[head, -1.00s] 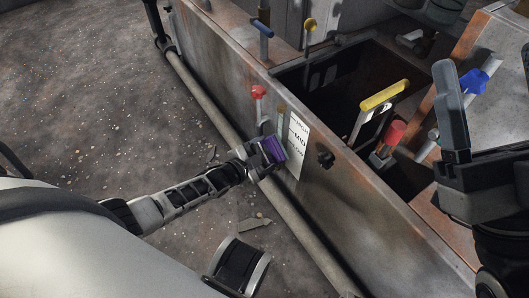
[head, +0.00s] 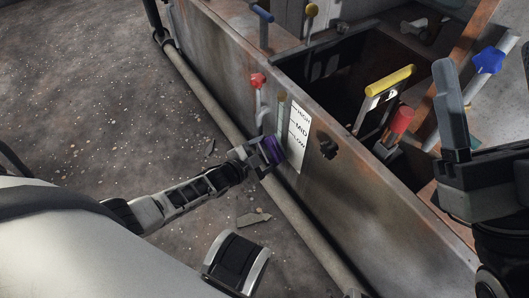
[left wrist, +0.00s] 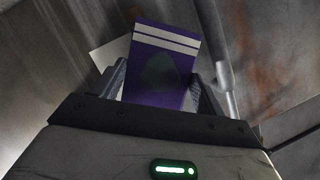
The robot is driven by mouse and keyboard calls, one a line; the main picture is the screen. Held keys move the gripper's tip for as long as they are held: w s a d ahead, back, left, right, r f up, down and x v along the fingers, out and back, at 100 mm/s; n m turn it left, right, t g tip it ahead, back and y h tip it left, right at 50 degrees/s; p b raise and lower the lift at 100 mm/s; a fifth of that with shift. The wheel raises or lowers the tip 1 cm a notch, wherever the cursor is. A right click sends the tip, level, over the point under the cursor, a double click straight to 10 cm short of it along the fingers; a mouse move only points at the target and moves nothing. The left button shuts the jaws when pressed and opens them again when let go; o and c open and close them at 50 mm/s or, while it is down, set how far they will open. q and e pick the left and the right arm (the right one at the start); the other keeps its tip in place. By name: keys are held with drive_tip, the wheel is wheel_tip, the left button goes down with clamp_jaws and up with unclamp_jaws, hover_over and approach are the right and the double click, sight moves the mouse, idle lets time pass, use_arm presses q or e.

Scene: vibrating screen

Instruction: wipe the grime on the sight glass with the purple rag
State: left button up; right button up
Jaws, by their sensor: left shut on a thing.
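The purple rag (head: 272,150) is in my left gripper (head: 262,152), which is shut on it. In the left wrist view the rag (left wrist: 160,75) stands up between the fingers, with pale stripes at its top and a dark blotch on its face. The sight glass (head: 281,113) is a narrow upright tube on the tank wall, left of the white HIGH/MID/LOW label. The rag is at the tube's lower part and hides it; I cannot tell if it touches. No grime can be made out on the visible part. My right gripper (head: 486,62) is open and empty at the right.
A red-knobbed valve (head: 258,81) sits left of the sight glass. A black knob (head: 328,148) is right of the label (head: 298,135). A pipe (head: 215,107) runs along the wall's foot. Yellow (head: 390,81) and red (head: 401,120) handles and a blue star knob (head: 489,60) stand beyond the wall.

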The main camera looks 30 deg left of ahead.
use_arm(q)
drive_tip(key=shift+s+a+p, duration=0.3)
drive_tip(key=shift+s+a, duration=0.2)
drive_tip(key=shift+s, duration=0.35)
drive_tip(key=shift+s+a+p, duration=0.3)
drive_tip(key=shift+s+a, duration=0.2)
drive_tip(key=shift+s, duration=0.3)
drive_tip(key=shift+s+a+p, duration=0.3)
drive_tip(key=shift+s+a, duration=0.2)
drive_tip(key=shift+s, duration=0.35)
drive_tip(key=shift+s+a+p, duration=0.2)
drive_tip(key=shift+s+a, duration=0.2)
drive_tip(key=shift+s, duration=0.25)
drive_tip(key=shift+s+a+p, duration=0.2)
drive_tip(key=shift+s+a, duration=0.15)
drive_tip(key=shift+s, duration=0.3)
